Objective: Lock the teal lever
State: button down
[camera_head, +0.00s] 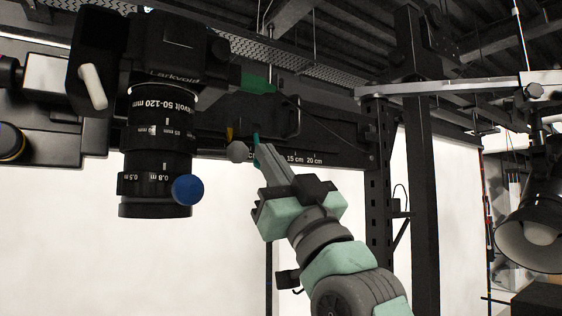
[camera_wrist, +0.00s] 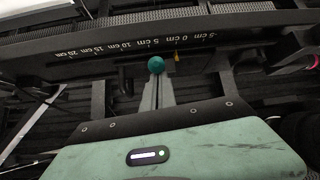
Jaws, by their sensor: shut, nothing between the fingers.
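The teal lever's round knob (camera_wrist: 156,65) shows in the wrist view right at the tips of my gripper (camera_wrist: 156,80), below the centimetre scale. In the head view only a narrow teal piece (camera_head: 256,138) shows at the fingertips, and I take it to be part of the same lever. My gripper (camera_head: 263,153) reaches up and left toward it with its fingers shut and nothing between them. The fingertips look very close to the knob. I cannot tell whether they touch it. The lever's arm is not clearly seen.
A large black camera lens (camera_head: 157,150) hangs left of my gripper, with a blue knob (camera_head: 188,190) at its lower right. A grey ball (camera_head: 238,151) sits just left of the fingertips. A yellow pointer (camera_wrist: 177,57) is beside the teal knob. A lamp (camera_head: 532,225) stands far right.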

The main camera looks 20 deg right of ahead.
jog(key=shift+w+f, duration=0.2)
jog(key=shift+w, duration=0.05)
dwell(0.3)
jog(key=shift+r, duration=0.1)
